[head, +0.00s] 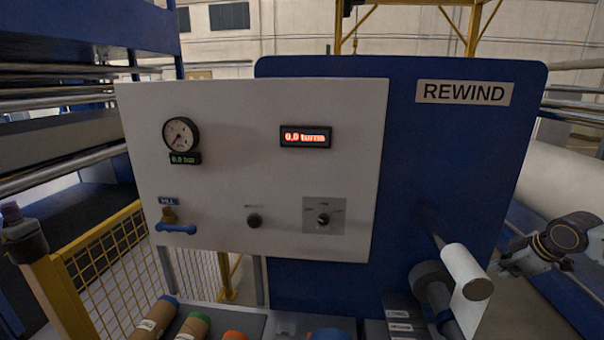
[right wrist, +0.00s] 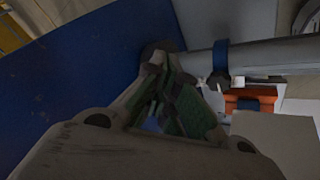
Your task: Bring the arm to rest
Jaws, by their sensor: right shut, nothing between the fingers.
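My right arm comes in from the right edge of the head view. Its gripper (head: 506,264) is beside the white roll (head: 467,270) on the front of the blue rewind panel (head: 455,150), to the right of it. In the right wrist view the fingers (right wrist: 158,62) come together and hold nothing. The blue panel (right wrist: 90,65) fills the left of that view, and a grey bar with a blue ring (right wrist: 221,62) runs to the right of the fingers.
A white control board (head: 260,185) carries a gauge (head: 181,135), a red-lit display (head: 306,136), a blue-handled valve (head: 176,228) and knobs. A yellow mesh fence (head: 110,265) stands at the left. Several tubes with coloured ends (head: 193,327) lie at the bottom.

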